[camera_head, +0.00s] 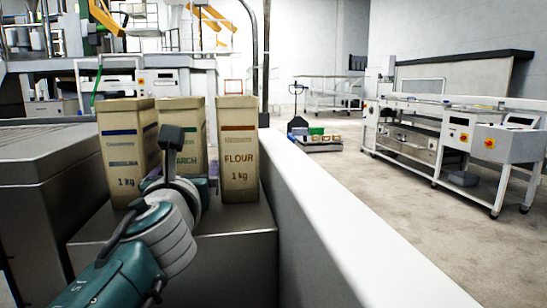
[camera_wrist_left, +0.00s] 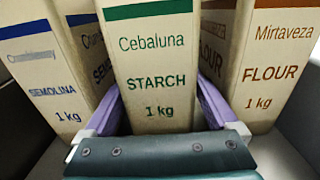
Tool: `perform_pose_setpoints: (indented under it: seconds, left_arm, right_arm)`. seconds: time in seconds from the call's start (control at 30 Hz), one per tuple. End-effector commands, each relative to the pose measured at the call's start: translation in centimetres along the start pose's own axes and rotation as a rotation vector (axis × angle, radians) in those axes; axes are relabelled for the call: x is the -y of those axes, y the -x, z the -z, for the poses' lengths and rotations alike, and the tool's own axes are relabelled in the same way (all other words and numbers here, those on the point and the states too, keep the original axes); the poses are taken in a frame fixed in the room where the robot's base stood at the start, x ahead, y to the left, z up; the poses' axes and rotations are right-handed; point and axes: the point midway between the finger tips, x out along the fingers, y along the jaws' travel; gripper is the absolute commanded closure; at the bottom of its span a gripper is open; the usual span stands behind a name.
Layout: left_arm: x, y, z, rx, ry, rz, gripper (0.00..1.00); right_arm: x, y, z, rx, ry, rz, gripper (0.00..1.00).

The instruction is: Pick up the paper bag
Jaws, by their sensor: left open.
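Three tan paper bags stand upright in a row on a grey metal surface. The semolina bag (camera_head: 122,128), with blue bands, is at the left. The starch bag (camera_head: 188,112), with green bands, is in the middle and partly hidden by my left arm. The flour bag (camera_head: 238,160), with brown bands, is at the right. My left gripper (camera_head: 183,175) is in front of the starch bag. In the left wrist view the open purple fingers (camera_wrist_left: 160,100) lie on either side of the starch bag (camera_wrist_left: 154,60). Whether they touch it is unclear. My right gripper is not in view.
The semolina bag (camera_wrist_left: 48,75) and flour bag (camera_wrist_left: 268,65) stand close beside the fingers. A long white ledge (camera_head: 330,220) runs along the right of the metal stand (camera_head: 235,250). A grey-topped unit (camera_head: 50,150) stands at the left. Open floor lies beyond the ledge.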

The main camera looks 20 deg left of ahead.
Motion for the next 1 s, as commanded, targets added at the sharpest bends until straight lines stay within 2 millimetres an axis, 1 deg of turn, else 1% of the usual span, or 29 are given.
perform_pose_setpoints:
  seconds: [0.03, 0.1, 0.37, 1.0]
  left_arm:
    - [0.02, -0.63, 0.15, 0.002, 0.001, 0.0, 0.07]
    - [-0.01, -1.08, 0.11, 0.001, 0.001, 0.0, 0.07]
    - [-0.02, -1.23, 0.0, -0.001, 0.001, 0.0, 0.09]
    - [-0.01, -1.19, 0.02, -0.001, 0.001, 0.0, 0.81]
  right_arm:
    - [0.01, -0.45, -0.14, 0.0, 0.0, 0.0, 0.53]
    - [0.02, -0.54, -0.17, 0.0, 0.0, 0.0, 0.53]
    - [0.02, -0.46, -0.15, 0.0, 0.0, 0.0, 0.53]
    - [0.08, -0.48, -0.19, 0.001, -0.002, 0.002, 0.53]
